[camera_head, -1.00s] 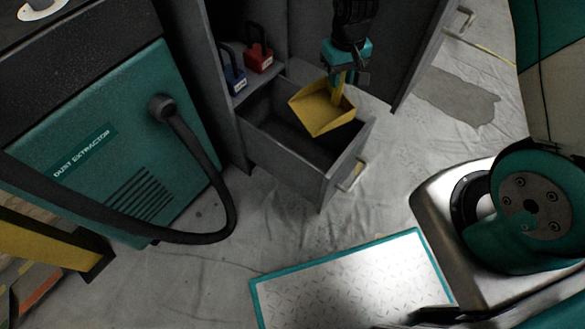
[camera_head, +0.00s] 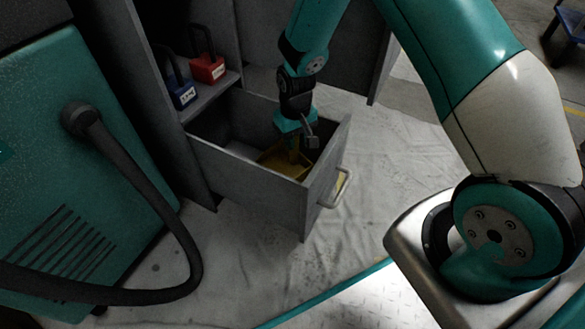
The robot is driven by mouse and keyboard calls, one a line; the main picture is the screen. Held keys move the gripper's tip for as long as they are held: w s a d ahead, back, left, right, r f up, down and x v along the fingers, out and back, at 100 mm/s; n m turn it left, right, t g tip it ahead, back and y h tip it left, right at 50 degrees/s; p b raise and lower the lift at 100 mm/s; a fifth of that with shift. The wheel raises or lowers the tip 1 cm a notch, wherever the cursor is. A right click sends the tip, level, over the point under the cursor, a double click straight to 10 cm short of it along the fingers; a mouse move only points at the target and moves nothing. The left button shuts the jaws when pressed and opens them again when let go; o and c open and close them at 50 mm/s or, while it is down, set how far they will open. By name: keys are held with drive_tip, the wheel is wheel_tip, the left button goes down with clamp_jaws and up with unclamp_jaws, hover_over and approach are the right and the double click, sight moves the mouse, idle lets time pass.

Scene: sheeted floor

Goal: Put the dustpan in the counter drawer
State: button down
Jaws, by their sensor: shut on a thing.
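The yellow dustpan (camera_head: 272,160) is down inside the open grey counter drawer (camera_head: 245,187), below the rim. The drawer's front wall hides part of it. My gripper (camera_head: 296,143) reaches down into the drawer from above and is shut on the dustpan's upright handle. The fingertips are partly hidden by the gripper body. Whether the dustpan touches the drawer floor cannot be told. The drawer is pulled out from the grey cabinet, with a light handle (camera_head: 337,188) on its front.
A red padlock (camera_head: 208,69) and a blue padlock (camera_head: 182,93) stand on a shelf just left of the drawer. A teal dust extractor with a black hose (camera_head: 165,205) stands at the left. Sheeted floor (camera_head: 375,150) is clear right of the drawer.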

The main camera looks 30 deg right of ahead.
sight(295, 163)
wheel_tip(295, 163, down, 8)
drive_tip(key=b, duration=0.3)
drive_tip(key=shift+f+b, duration=0.15)
drive_tip(key=shift+b, duration=0.25)
drive_tip(key=c, duration=0.9)
unclamp_jaws()
